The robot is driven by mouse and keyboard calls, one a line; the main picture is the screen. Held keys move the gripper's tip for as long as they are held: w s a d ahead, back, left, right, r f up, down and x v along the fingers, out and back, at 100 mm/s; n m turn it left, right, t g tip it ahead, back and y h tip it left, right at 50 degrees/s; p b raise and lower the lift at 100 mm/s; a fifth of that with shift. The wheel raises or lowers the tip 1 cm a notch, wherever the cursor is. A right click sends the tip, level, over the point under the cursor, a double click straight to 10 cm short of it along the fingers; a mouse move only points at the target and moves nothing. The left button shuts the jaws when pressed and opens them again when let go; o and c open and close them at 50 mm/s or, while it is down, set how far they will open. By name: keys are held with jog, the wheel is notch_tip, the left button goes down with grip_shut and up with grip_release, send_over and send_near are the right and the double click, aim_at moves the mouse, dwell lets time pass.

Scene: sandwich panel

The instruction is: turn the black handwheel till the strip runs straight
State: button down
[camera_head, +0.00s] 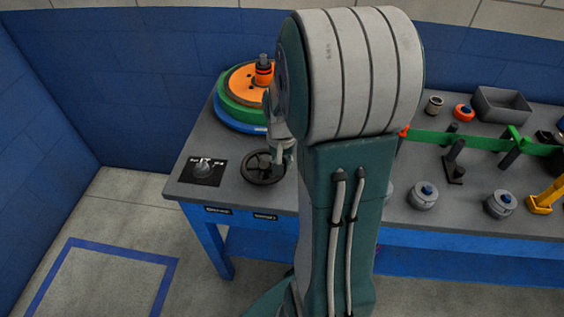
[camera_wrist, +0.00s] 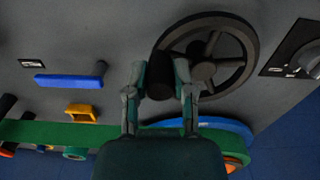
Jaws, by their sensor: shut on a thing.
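The black handwheel (camera_head: 260,170) lies near the front edge of the bench, left of my arm. In the wrist view the handwheel (camera_wrist: 204,71) shows its spokes and hub, with a dark upright grip (camera_wrist: 160,78) on its rim. My gripper (camera_wrist: 159,72) has one finger on each side of that grip and is shut on it. In the head view my gripper (camera_head: 280,158) is partly hidden by my arm. The green strip (camera_head: 430,138) shows right of my arm; its middle is hidden. It also crosses the wrist view (camera_wrist: 50,133); I cannot tell if it runs straight.
A stack of orange, green and blue discs (camera_head: 240,90) stands behind the handwheel. A dial plate (camera_head: 204,171) is to its left. Grey rollers (camera_head: 424,196), a grey bin (camera_head: 500,105) and a yellow part (camera_head: 546,198) stand to the right. The floor at left is clear.

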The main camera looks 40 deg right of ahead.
jog(key=shift+c, duration=2.3)
grip_release()
jog(key=shift+w+r, duration=0.1)
jog(key=shift+r, duration=0.15)
notch_tip(320, 180, up, 11)
jog(key=shift+r, duration=0.2)
